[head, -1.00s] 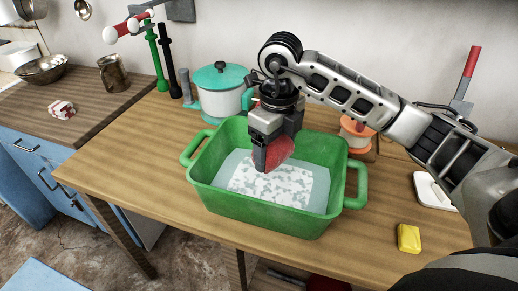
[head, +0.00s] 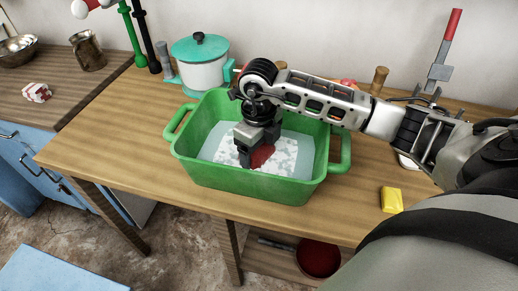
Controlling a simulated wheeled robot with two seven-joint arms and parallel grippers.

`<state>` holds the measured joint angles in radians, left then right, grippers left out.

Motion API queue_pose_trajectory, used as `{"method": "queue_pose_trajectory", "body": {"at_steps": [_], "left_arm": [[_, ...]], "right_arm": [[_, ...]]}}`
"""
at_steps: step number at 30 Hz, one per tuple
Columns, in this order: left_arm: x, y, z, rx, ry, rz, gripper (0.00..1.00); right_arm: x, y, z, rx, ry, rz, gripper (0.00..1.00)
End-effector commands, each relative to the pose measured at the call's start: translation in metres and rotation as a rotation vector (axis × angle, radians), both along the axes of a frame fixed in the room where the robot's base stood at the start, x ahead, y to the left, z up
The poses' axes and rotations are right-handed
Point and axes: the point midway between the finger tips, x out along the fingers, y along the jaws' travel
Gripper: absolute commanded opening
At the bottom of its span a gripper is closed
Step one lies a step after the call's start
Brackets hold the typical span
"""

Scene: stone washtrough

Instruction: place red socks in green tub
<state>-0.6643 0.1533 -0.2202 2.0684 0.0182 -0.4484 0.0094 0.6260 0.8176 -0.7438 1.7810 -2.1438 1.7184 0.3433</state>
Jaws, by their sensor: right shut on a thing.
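The green tub (head: 245,184) stands on the wooden table, with a handle at each side and pale water with whitish foam inside. My right gripper (head: 251,158) points down inside the tub, low near the foam. It is shut on a red sock (head: 263,155), which shows beside the fingers and is partly hidden by them. I cannot tell whether the sock touches the water. My left gripper is not in view.
A white pot with a teal lid (head: 200,62) stands behind the tub. A yellow block (head: 391,200) lies on the right of the table. A red bowl (head: 318,257) is on the shelf below. A red-and-white item (head: 37,92) lies on the left counter. Table left of the tub is clear.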

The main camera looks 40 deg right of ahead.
Motion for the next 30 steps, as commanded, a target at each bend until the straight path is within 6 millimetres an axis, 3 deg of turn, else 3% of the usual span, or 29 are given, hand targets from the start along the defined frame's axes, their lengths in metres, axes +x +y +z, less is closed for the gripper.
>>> {"method": "queue_pose_trajectory", "body": {"at_steps": [3,4,6,14,19,30], "left_arm": [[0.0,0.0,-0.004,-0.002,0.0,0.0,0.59],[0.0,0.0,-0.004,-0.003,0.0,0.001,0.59],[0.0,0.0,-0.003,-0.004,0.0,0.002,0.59],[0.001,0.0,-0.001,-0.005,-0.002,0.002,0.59],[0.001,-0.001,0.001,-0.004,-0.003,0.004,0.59],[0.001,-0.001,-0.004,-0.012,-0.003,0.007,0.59]], "right_arm": [[0.0,0.0,-0.004,0.0,0.0,0.0,0.54],[0.0,0.0,-0.004,0.0,0.0,0.0,0.8],[0.0,0.0,-0.003,0.0,0.0,0.0,0.99],[0.0,0.0,-0.002,0.0,0.0,-0.001,0.99],[0.001,0.0,0.009,0.0,-0.003,-0.001,0.99],[0.001,0.0,0.085,0.0,-0.005,0.0,0.99]]}}
